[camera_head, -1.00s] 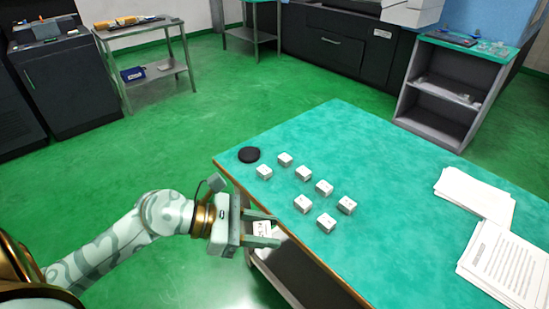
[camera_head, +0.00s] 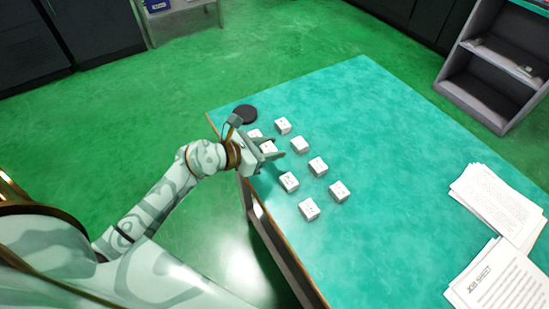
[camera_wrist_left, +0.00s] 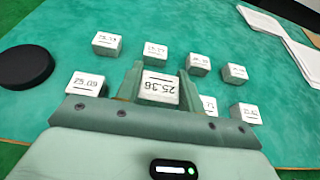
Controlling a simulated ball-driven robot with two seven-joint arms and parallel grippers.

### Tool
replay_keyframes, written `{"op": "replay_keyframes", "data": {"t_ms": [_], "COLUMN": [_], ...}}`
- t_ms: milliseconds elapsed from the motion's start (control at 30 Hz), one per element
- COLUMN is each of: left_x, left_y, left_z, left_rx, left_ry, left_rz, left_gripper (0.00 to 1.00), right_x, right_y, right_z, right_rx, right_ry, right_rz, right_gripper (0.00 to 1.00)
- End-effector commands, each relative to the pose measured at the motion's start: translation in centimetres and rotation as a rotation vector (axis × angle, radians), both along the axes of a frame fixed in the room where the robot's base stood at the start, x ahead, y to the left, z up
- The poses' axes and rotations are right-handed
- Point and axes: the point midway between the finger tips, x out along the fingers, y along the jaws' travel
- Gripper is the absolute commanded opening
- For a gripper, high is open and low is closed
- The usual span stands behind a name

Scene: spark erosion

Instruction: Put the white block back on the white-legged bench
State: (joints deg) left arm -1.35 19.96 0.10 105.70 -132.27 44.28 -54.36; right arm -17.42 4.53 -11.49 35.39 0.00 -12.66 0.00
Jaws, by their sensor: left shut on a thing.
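My left gripper (camera_head: 272,147) is shut on a white block (camera_head: 267,146) over the near left part of the teal bench top (camera_head: 380,125). In the left wrist view the held block (camera_wrist_left: 158,88) sits between the two fingers and shows "25.36". Whether it touches the bench top cannot be told. Several similar white blocks stand on the bench, such as one marked 25.09 (camera_wrist_left: 85,83), left of the gripper in the wrist view, and one farther right (camera_head: 318,166). The bench's legs are mostly hidden. My right gripper is not in view.
A round black disc (camera_head: 244,114) lies near the bench's left corner, close beyond the gripper. Papers (camera_head: 498,205) and a job sheet (camera_head: 490,283) lie on the right side. The bench's middle and back are clear. A grey shelf unit (camera_head: 490,85) stands behind.

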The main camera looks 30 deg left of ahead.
Motion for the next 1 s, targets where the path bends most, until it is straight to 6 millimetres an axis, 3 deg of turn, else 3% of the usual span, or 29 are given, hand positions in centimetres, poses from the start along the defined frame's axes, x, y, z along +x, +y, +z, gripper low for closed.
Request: {"op": "replay_keyframes", "data": {"t_ms": [200, 367, 767, 800, 867, 1000], "left_x": [1.6, 1.5, 1.4, 1.4, 1.4, 1.4], "left_y": [0.0, 0.0, 0.1, 0.0, 0.0, 0.0], "left_z": [-2.1, -4.7, -4.9, -5.0, -4.9, -4.9], "left_rx": [-0.001, -0.004, 0.001, 0.0, 0.0, 0.0], "left_ry": [0.0, 0.002, -0.003, -0.001, -0.001, -0.001], "left_rz": [0.0, 0.001, -0.001, 0.0, 0.0, 0.0], "left_gripper": [0.09, 0.09, 0.09, 0.41, 0.57, 0.6], "right_x": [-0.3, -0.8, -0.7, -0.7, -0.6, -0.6], "right_y": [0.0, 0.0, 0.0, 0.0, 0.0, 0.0], "right_z": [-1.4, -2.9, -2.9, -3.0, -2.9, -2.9], "right_rx": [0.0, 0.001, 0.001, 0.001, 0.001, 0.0], "right_ry": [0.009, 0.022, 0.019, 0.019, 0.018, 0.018], "right_rz": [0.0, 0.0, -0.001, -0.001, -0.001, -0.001], "right_gripper": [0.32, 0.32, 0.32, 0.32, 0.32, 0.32]}}
